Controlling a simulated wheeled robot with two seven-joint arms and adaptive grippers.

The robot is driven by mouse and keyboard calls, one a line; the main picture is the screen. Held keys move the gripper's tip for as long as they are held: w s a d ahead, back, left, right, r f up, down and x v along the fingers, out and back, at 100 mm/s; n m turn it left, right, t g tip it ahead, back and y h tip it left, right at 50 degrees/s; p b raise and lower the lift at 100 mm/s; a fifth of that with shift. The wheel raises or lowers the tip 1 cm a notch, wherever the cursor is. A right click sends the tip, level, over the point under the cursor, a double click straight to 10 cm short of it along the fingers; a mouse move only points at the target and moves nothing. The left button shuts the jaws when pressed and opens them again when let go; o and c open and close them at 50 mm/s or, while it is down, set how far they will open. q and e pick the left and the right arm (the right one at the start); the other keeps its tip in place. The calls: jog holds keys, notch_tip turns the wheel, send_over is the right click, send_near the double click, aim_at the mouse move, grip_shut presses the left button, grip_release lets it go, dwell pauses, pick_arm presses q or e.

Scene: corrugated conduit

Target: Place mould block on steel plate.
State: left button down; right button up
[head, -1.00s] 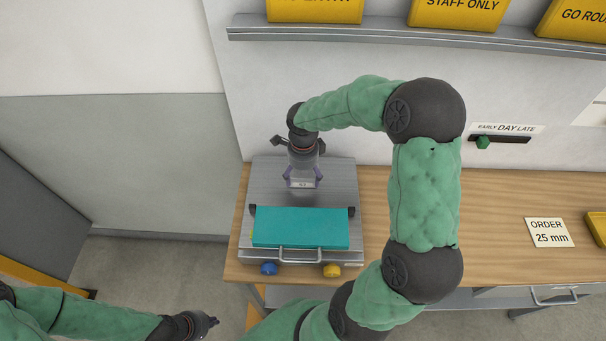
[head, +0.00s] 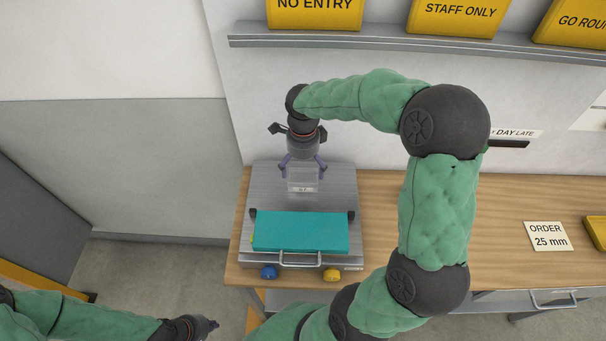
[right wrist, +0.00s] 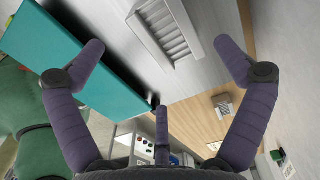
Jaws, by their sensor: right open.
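The mould block (head: 303,183) is a small pale grey block with a label on its front. It rests on the steel plate (head: 344,190), behind the teal panel (head: 300,232). The right wrist view shows the block (right wrist: 168,30) from above, with a ribbed recess in it. My right gripper (head: 303,166) is above the block. Its purple fingers (right wrist: 162,55) are spread wide and empty, and the block lies apart from them. My left gripper (head: 206,325) is at the lower left, away from the bench; its fingers are too small to read.
The teal panel has a metal handle (head: 301,262) in front, with a blue knob (head: 268,272) and a yellow knob (head: 332,274) below. The wooden bench (head: 500,200) is clear to the right up to an order card (head: 549,236). A shelf (head: 400,46) with yellow signs runs behind.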

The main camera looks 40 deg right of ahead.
notch_tip(320, 180, up, 5)
jog(key=shift+r, duration=0.2)
dwell(0.6)
